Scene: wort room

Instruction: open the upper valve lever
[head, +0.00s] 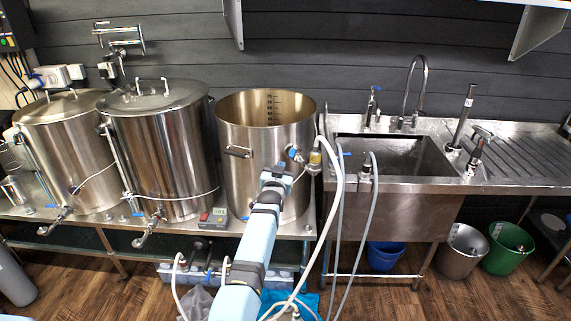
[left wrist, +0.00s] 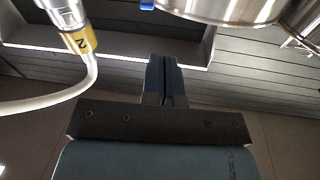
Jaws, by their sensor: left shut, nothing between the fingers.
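The open steel kettle (head: 262,135) stands on the bench in the middle of the head view. A small blue valve lever (head: 293,152) shows at its right side, beside a yellow-banded hose fitting (head: 315,158). My left gripper (head: 284,168) is just below and left of the lever; its fingertips are hard to make out there. In the left wrist view its fingers (left wrist: 164,78) are shut and empty, pointing up, apart from everything around. The fitting, with a yellow band marked 2 (left wrist: 80,41), is at upper left there. A blue piece (left wrist: 147,4), perhaps the lever, shows at the top edge.
White and grey hoses (head: 337,190) hang just right of my left arm. Two lidded kettles (head: 160,150) (head: 65,150) stand to the left. A small control box (head: 213,218) sits on the bench front. A steel sink (head: 390,185) is at right, with buckets (head: 465,250) below.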

